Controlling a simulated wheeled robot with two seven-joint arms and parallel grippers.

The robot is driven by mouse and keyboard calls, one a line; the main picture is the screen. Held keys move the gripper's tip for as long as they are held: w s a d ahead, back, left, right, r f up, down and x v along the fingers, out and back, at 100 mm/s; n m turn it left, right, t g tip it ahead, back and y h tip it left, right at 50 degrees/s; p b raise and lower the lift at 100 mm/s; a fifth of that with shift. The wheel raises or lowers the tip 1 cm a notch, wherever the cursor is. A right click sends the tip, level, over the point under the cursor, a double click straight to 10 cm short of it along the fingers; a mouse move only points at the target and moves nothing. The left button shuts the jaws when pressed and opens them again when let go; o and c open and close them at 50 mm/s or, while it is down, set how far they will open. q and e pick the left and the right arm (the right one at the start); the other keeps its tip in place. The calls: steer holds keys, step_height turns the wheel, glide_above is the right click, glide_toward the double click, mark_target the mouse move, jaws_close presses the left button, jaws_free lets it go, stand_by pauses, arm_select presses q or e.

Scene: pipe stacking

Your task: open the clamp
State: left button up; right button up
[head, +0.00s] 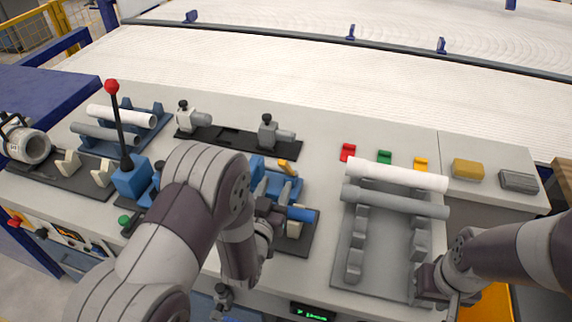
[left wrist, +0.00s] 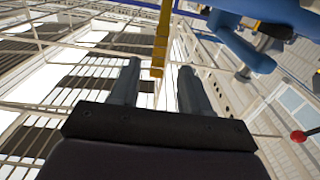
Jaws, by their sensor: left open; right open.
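A blue clamp-like fixture (head: 274,185) with a yellow tab (head: 287,167) sits on a dark plate in the middle of the bench. A short blue cylindrical part (head: 302,214) sticks out to its right. My left arm hides much of the fixture. My left gripper (head: 270,214) is at its near side; I cannot tell if it touches. In the left wrist view the two fingers (left wrist: 160,88) are apart with nothing between them, and a blue part (left wrist: 242,42) shows at upper right. My right gripper (head: 432,290) is low by the grey rack's near right corner, open, with its fingers hard to see.
A black lever with a red ball (head: 111,87) stands on a blue base to the left. A white pipe (head: 397,176) and a grey pipe (head: 395,201) lie across the grey rack (head: 377,262). Yellow (head: 468,168) and grey (head: 518,181) blocks lie at right.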

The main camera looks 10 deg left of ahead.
mark_target(284, 168)
arm_select(q)
steer(key=w, duration=0.8)
steer(key=shift+d, duration=0.15)
steer(key=shift+p, duration=0.3)
jaws_close()
